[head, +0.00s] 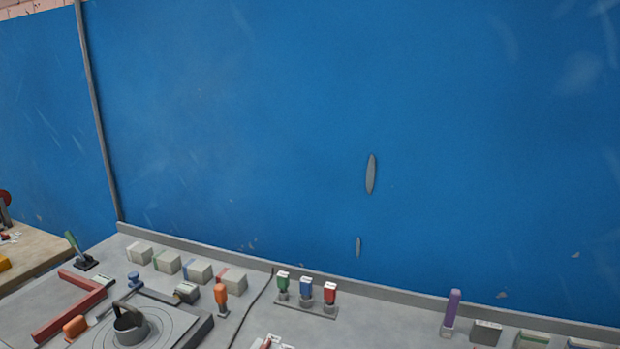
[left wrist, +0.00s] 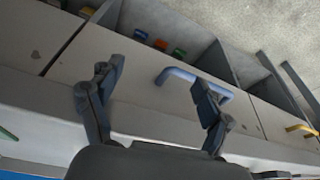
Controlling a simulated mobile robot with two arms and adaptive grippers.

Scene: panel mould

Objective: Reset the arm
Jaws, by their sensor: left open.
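My left gripper (left wrist: 155,118) shows in the left wrist view, with its two dark fingers spread apart and nothing held between them. A blue-grey bar handle (left wrist: 178,72) on a pale cabinet front (left wrist: 135,70) lies beyond the fingers, partly behind the right finger. I cannot tell how far the fingertips are from it. Neither gripper nor arm shows in the head view. My right gripper is not in view.
The head view shows a grey bench top (head: 390,325) against a blue wall (head: 300,110). On it are a red L-shaped bar (head: 50,325), a round grey pot (head: 131,328), several blocks (head: 198,271), three coloured-top pieces (head: 306,290) and a purple-handled piece (head: 452,310).

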